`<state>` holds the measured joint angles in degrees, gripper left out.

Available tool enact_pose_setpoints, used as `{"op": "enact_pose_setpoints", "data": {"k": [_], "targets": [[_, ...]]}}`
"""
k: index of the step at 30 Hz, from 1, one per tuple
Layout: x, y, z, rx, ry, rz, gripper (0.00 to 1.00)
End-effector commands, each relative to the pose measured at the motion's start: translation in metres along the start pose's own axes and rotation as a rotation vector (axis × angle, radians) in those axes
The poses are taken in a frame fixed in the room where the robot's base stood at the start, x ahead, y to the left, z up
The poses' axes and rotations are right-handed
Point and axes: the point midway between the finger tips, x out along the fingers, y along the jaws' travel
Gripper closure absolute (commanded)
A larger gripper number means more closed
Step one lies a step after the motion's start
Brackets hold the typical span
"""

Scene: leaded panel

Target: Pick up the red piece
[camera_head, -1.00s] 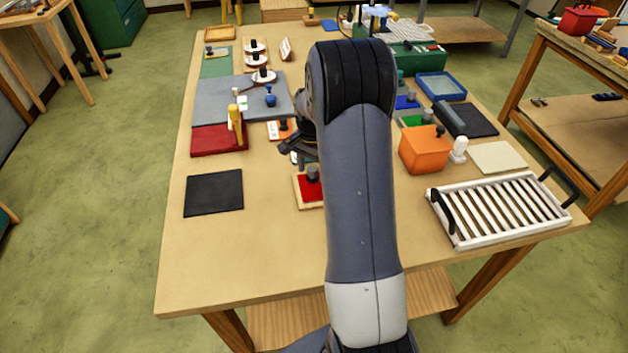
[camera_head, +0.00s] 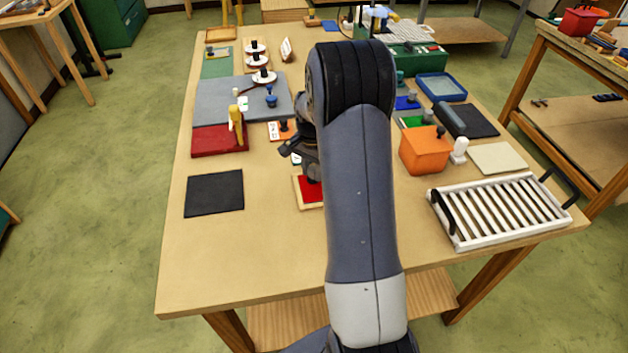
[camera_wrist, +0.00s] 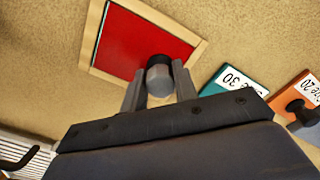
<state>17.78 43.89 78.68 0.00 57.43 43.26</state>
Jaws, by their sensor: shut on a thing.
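The red piece (camera_wrist: 135,43) is a flat red square in a light wooden frame on the table, with a grey and dark knob standing on it. It also shows in the head view (camera_head: 312,190), partly hidden by my arm. My gripper (camera_wrist: 159,80) is shut on the knob of the red piece, one finger on each side. In the head view my gripper (camera_head: 310,172) is low over the frame and mostly hidden by my arm.
A teal piece marked 30 (camera_wrist: 230,80) and an orange piece (camera_wrist: 298,100) with a dark knob lie close to the right in the wrist view. A black mat (camera_head: 214,194) lies left. An orange box (camera_head: 424,150) and a white slatted rack (camera_head: 495,210) stand right.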

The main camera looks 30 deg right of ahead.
Motion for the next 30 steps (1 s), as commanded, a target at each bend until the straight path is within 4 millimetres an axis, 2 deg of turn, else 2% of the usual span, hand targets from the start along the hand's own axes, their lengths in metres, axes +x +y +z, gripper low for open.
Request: {"op": "enact_pose_setpoints", "data": {"k": [5,15,19,23,30], "targets": [[-0.008,-0.001,-0.001,0.000,0.002,-0.002,0.92],[-0.073,-0.001,-0.001,0.000,0.005,-0.004,0.92],[-0.091,-0.001,-0.001,0.000,0.003,-0.003,0.92],[-0.099,0.000,0.000,0.000,0.001,-0.001,0.92],[-0.101,0.000,0.000,0.000,0.000,0.000,0.92]]}}
